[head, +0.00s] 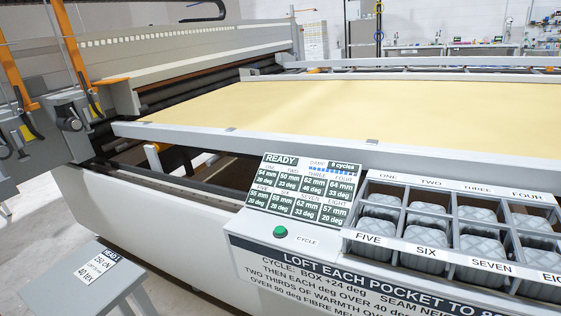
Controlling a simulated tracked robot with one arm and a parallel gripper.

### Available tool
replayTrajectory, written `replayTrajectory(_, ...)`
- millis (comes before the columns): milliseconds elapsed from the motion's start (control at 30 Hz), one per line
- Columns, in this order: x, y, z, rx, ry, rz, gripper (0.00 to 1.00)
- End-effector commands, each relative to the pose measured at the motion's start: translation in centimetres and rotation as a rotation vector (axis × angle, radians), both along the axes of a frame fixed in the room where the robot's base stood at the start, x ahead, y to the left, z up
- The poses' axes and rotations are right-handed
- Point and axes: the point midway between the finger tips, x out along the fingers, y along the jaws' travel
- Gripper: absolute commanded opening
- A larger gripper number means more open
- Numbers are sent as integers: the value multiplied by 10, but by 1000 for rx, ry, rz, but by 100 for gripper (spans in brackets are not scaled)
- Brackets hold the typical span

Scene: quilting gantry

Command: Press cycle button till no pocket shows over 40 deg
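The green cycle button (280,232) sits on the light console front, left of a "CYCLE" label (307,241). The dark display (300,188) above it reads READY and 8 cycles. Pocket THREE appears to show 46 deg. The other pockets appear to show 20 or 33 deg, though the small print is hard to read. The pocket box (451,213) to the right has compartments labelled ONE to EIGHT, with grey quilted pads (429,240) in them. My gripper is not in view, and nothing is seen touching the button.
A wide yellow quilt bed (320,110) with grey rails lies behind the console. A grey stand (100,280) with a label card is at lower left. Orange-and-grey machine parts (70,60) stand at upper left. A black panel of instructions (330,275) runs below the button.

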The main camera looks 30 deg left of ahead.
Motion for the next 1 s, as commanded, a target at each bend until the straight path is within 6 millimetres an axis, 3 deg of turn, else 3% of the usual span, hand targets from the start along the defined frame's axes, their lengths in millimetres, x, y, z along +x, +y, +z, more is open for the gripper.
replayTrajectory(33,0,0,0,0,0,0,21)
replayTrajectory(100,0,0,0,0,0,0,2)
replayTrajectory(133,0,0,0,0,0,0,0)
replayTrajectory(1000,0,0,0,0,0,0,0)
